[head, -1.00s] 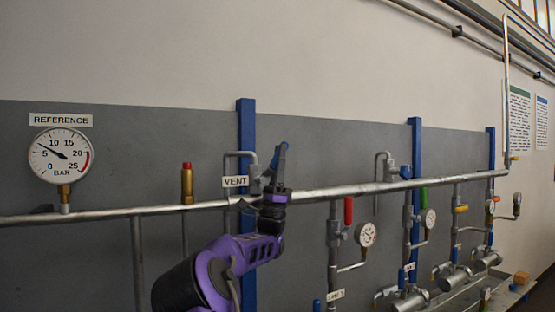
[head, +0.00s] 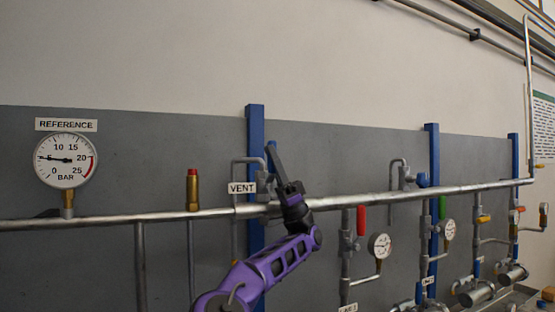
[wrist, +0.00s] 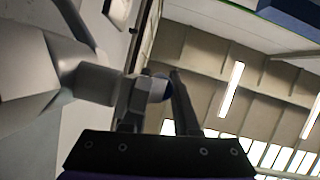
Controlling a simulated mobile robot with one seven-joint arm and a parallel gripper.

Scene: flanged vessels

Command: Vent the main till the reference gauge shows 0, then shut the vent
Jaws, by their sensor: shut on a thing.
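The reference gauge (head: 66,160) stands on the main pipe (head: 400,197) at the left, under its REFERENCE label. Its needle points left, at about 5 bar. The vent valve (head: 263,188) sits on the main beside the VENT label (head: 242,188), with a bent grey pipe above it. My gripper (head: 274,163) is at the vent, shut on its blue handle (head: 271,144), and points upward. In the wrist view the blue handle (wrist: 160,88) shows between the dark fingers, end-on and mostly hidden. The vent's exact opening cannot be told.
A brass relief fitting with a red cap (head: 193,190) stands left of the vent. Right of it, branch lines hang from the main with a red handle (head: 361,219), a green handle (head: 442,207) and small gauges (head: 379,246). Blue posts (head: 255,130) rise behind the main.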

